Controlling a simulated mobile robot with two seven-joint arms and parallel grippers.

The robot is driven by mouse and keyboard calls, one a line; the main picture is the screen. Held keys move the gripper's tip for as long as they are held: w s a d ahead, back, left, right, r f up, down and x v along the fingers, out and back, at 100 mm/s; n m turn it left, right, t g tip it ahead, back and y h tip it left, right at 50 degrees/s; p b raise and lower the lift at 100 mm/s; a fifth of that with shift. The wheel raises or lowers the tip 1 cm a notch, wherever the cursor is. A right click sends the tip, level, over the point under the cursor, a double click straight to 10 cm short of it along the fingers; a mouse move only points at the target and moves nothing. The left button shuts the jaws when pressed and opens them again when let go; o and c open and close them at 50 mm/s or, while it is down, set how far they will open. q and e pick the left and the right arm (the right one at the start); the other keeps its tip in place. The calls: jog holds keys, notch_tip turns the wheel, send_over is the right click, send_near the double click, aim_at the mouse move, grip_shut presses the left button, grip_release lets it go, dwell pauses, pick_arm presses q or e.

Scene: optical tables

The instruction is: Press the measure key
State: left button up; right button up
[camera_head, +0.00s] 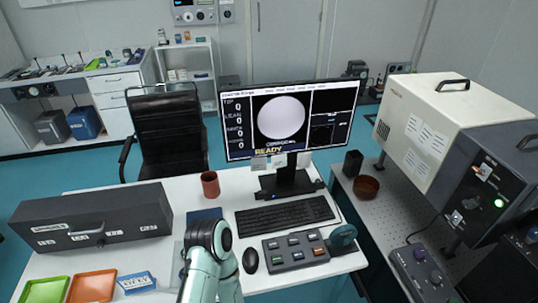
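A dark grey key box (297,250) lies on the white desk, in front of the keyboard. It has several small keys in two rows, in grey, greenish, white and reddish tones. The key labels are too small to read, so I cannot tell which is the measure key. The monitor (286,120) behind shows a pale disc, zeros at the left and the word READY. A pale green link of my own arm stands at the lower middle, left of the mouse. Neither gripper can be made out in this view.
The keyboard (285,215) and black mouse (250,260) are near the key box. A teal rounded object (342,238) is at its right; I cannot tell what it is. A brown cup (210,184), long grey case (93,219), green tray (46,290) and orange tray (92,287) stand left.

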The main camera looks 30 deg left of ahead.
dwell(0.3)
pick_arm(q)
grip_shut()
dwell(1.6)
